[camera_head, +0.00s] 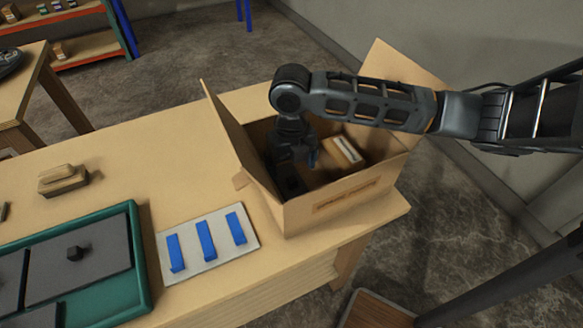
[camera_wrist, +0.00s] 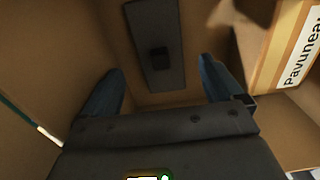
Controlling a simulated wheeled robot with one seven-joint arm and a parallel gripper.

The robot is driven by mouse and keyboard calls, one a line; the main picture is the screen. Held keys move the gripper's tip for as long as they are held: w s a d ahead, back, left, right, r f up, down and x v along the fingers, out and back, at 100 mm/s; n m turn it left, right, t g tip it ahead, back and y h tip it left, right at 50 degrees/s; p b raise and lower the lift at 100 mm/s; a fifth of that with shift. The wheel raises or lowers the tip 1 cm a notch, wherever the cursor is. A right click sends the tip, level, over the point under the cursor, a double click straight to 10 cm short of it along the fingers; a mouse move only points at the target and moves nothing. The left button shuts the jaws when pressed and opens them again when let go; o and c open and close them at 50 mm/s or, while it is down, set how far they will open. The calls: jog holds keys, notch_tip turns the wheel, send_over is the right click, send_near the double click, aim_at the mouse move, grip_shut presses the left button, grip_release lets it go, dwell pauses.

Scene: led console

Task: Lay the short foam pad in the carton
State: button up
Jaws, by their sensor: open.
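The open carton (camera_head: 335,205) stands at the table's right end with its flaps up. My gripper (camera_head: 302,163) is down inside it. In the wrist view, my gripper (camera_wrist: 160,88) has its two blue fingers wide apart with nothing between them. Beyond the fingertips, a short dark grey pad (camera_wrist: 152,22) with a small black knob lies on the carton floor, apart from both fingers. It looks flat, and its near end shows clear of the gripper. In the head view the arm and carton wall hide most of that spot.
A small labelled box (camera_head: 343,152) is also in the carton, right of my gripper; it shows in the wrist view (camera_wrist: 288,45). A green tray (camera_head: 142,262) with dark grey pads, a plate with blue bars (camera_head: 206,240) and a wooden block (camera_head: 63,181) are left of the carton.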

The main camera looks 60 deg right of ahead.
aim_at(291, 178)
notch_tip(291, 178, up, 7)
dwell(0.3)
